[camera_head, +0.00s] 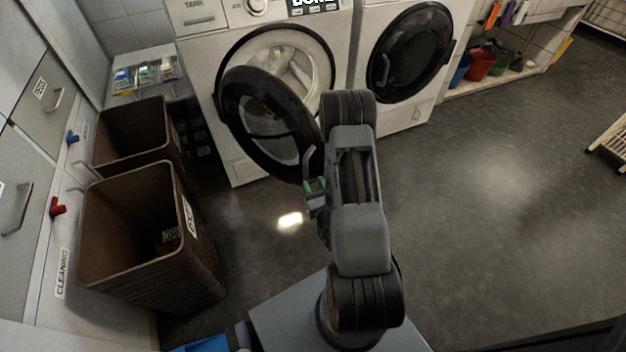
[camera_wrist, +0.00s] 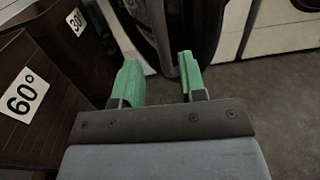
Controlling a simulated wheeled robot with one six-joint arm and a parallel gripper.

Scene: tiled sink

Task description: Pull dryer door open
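The left white machine (camera_head: 225,55) has its dark round door (camera_head: 250,125) swung partly open toward me, hinged at its left side. Pale laundry (camera_head: 300,70) shows in the drum behind it. A grey bar handle (camera_head: 310,160) is at the door's right edge. My gripper (camera_head: 315,190) is at the lower end of this handle. In the wrist view, my gripper (camera_wrist: 160,68) has its two green fingers apart. The handle (camera_wrist: 162,40) runs down into the space between them, nearer the right finger. Contact with either finger cannot be made out.
Two brown laundry bins (camera_head: 150,235) stand at the left, beside grey cabinets (camera_head: 25,165). The right machine (camera_head: 425,110) has a shut dark door. A low shelf (camera_head: 490,85) holds coloured buckets. The floor at centre right is clear.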

